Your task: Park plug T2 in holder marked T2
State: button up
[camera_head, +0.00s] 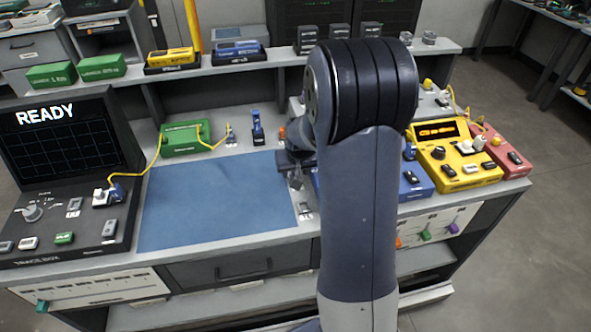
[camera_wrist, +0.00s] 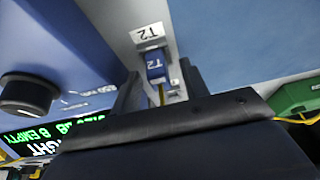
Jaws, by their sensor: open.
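In the wrist view a blue plug (camera_wrist: 155,65) marked T2 sits at a grey holder, just below a white T2 label (camera_wrist: 149,34). A short piece of yellow cable runs from the plug toward my gripper. My gripper (camera_wrist: 160,70) is open, with one dark finger on each side of the plug; I cannot tell whether they touch it. How deep the plug sits in the holder is hidden. In the head view my gripper (camera_head: 295,180) is partly hidden by my arm, near the right edge of the blue mat (camera_head: 215,208).
A blue device with a black knob (camera_wrist: 28,92) and a green-lettered display (camera_wrist: 60,135) is close at left in the wrist view. The trace box (camera_head: 65,160) reads READY. A yellow device (camera_head: 455,160) stands right of my arm. The mat is clear.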

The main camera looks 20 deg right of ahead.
jog(key=d+v, duration=0.1)
jog(key=v, duration=0.9)
jog(key=shift+s+a+r, duration=0.2)
jog(key=shift+a+r, duration=0.15)
jog(key=shift+a, duration=0.1)
jog(key=x, duration=1.1)
jog(key=shift+a, duration=0.1)
jog(key=shift+r, duration=0.25)
